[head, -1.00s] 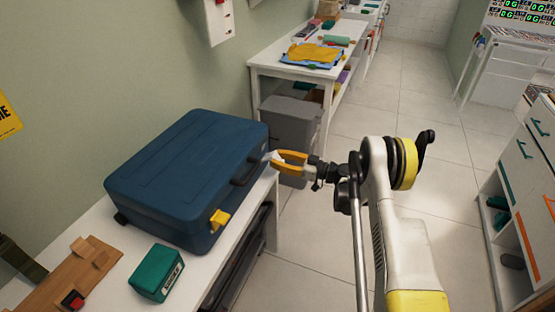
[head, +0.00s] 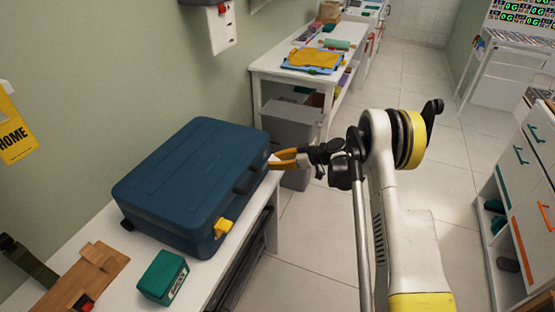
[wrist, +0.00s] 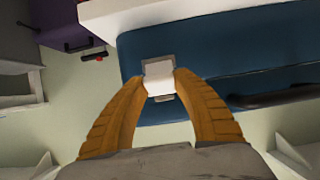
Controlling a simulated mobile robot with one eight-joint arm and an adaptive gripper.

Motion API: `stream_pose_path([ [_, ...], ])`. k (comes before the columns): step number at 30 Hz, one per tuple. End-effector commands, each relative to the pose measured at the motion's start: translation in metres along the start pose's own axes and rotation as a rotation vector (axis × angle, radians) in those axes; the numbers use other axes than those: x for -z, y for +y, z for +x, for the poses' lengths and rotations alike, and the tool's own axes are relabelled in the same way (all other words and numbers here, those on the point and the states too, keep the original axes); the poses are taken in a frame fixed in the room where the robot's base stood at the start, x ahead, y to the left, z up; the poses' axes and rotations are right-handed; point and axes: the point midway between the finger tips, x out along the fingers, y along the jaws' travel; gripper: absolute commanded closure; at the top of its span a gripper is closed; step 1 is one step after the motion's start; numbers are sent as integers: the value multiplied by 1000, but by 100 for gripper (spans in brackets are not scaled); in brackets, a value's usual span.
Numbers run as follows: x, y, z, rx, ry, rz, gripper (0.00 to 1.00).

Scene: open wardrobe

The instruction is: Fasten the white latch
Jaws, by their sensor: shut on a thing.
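A closed dark blue case (head: 190,180) lies on the white bench. In the wrist view its blue side (wrist: 215,75) fills the upper right. The white latch (wrist: 158,78) is on this side, between my orange fingertips. My gripper (head: 271,161) is at the far end of the case's front side, shut on the white latch. It also shows in the wrist view (wrist: 158,84). The fingers hide most of the latch in the head view. A yellow latch (head: 222,228) is at the near end of the same side, and a dark handle (head: 250,178) is between them.
A green box (head: 162,277) and a wooden board (head: 85,275) lie on the bench in front of the case. A grey bin (head: 292,125) stands behind my gripper. The floor to the right is clear up to the white drawers (head: 525,190).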

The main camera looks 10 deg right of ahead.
Motion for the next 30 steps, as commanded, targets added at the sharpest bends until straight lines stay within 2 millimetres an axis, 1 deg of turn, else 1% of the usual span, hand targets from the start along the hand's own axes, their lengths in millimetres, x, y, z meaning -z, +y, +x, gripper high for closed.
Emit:
stream_pose_path([
  [1,8,-1,0,2,-43,-2,96],
  [9,17,-1,5,2,-270,-2,97],
  [15,21,-1,9,2,-393,-2,97],
  [22,23,-1,12,2,-475,-1,96],
  [30,23,0,13,1,-502,-1,97],
])
